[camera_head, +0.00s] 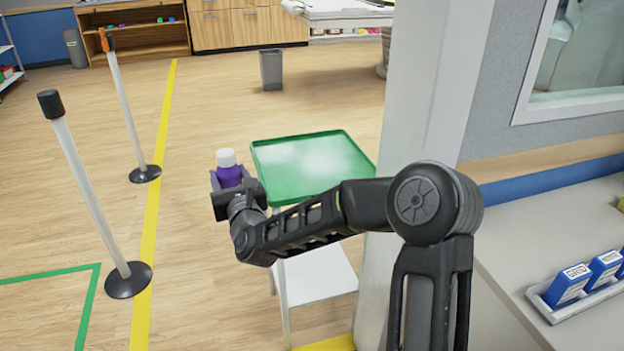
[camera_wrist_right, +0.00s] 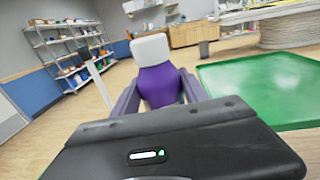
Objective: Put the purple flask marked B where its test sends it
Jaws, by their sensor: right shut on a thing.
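The purple flask (camera_head: 229,174) has a white cap and is upright in my right gripper (camera_head: 229,182). The gripper is shut on it, just left of the green tray (camera_head: 312,138) and in the air. In the right wrist view the flask (camera_wrist_right: 160,84) stands between the two fingers of the right gripper (camera_wrist_right: 160,92). No letter B can be read on the side that shows. The green tray also shows at the right of the wrist view (camera_wrist_right: 262,88). My left gripper is in neither view.
The tray tops a white stand with a lower shelf (camera_head: 315,275). A pillar (camera_head: 430,90) stands right of it. Two posts (camera_head: 90,195) (camera_head: 125,105) stand left, by a yellow floor line (camera_head: 155,190). Blue boxes (camera_head: 568,285) sit in a holder on the right counter. A grey bin (camera_head: 271,70) is behind.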

